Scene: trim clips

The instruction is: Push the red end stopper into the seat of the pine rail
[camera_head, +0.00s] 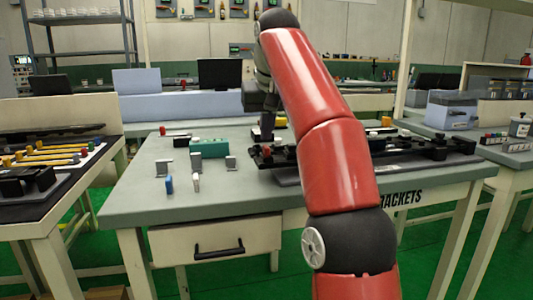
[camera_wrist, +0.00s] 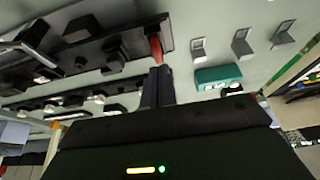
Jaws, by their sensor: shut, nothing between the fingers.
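A small red piece (camera_wrist: 155,47), which looks like the red end stopper, sits at the end of a dark fixture (camera_wrist: 105,48) in the wrist view. In the head view a small red spot (camera_head: 267,151) shows at the left end of the dark fixture (camera_head: 285,157). My gripper (camera_head: 265,136) points down just above and behind that end. In the wrist view its fingers (camera_wrist: 157,72) are together, with their tips close to the red piece; I cannot tell whether they touch it. No pine-coloured rail or seat can be made out.
A teal block (camera_head: 208,146) and several grey brackets (camera_head: 195,162) stand left of the fixture. Blue (camera_head: 169,184) and white (camera_head: 196,182) pieces lie near the front. My red arm hides part of the fixture.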

